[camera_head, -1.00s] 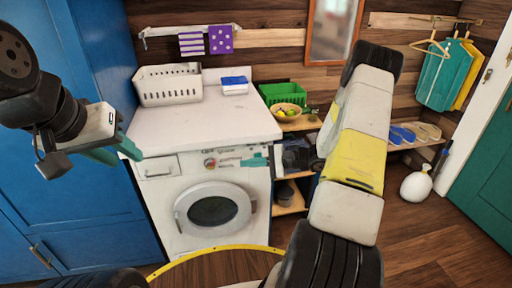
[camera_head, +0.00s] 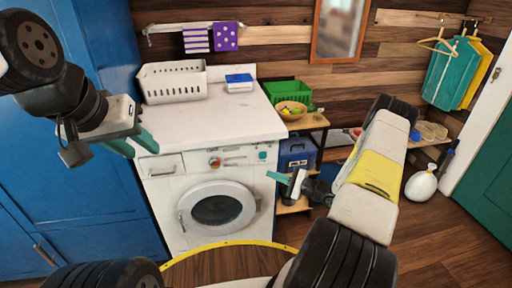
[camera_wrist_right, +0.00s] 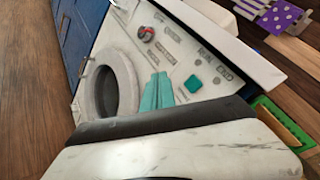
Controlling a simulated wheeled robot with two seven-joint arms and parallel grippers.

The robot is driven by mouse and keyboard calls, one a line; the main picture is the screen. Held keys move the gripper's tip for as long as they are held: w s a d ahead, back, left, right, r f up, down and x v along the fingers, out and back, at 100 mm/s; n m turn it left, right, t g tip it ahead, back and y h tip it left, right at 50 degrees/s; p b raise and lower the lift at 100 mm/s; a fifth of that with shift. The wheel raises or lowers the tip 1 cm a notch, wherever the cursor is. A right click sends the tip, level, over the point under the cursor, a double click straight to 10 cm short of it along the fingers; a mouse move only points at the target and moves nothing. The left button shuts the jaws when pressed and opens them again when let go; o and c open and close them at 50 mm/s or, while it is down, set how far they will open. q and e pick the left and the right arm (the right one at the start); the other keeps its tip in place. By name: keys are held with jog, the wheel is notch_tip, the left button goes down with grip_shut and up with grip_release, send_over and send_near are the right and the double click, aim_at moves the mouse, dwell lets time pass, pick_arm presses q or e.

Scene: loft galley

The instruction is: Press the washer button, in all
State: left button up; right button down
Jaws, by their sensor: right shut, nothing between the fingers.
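The white washer (camera_head: 172,205) stands under the white counter, its round door shut. Its teal square button (camera_head: 262,155) sits at the right end of the control panel and also shows in the right wrist view (camera_wrist_right: 193,84). A red-centred dial (camera_head: 215,162) is left of it. My right gripper (camera_head: 272,176) is shut and empty, just right of and below the button in the head view. In the right wrist view its teal fingertips (camera_wrist_right: 158,88) lie together, left of the button and apart from it in the picture. My left gripper (camera_head: 135,146) is open and empty by the counter's left front corner.
The counter (camera_head: 205,122) holds a white basket (camera_head: 172,90) and a blue-and-white box (camera_head: 239,83). Right of the washer is a shelf with a blue case (camera_head: 297,153), a fruit bowl (camera_head: 290,112) and a green crate (camera_head: 285,93). Blue cabinets (camera_head: 100,200) stand left.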

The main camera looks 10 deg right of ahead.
send_near(260, 157)
jog(key=shift+w+a+f, duration=0.1)
jog(key=shift+w+a, duration=0.3)
jog(key=shift+a, duration=0.4)
jog(key=shift+w+a+f, duration=0.1)
jog(key=shift+w+a, duration=0.3)
jog(key=shift+a, duration=0.4)
jog(key=shift+w+a, duration=0.4)
jog(key=shift+a, duration=0.4)
jog(key=shift+w, duration=0.4)
jog(key=shift+w, duration=0.5)
dwell(0.6)
jog(key=shift+s, duration=0.95)
jog(key=shift+s, duration=0.1)
jog(key=shift+s+d, duration=0.1)
jog(key=shift+s, duration=2.3)
jog(key=shift+r, duration=0.1)
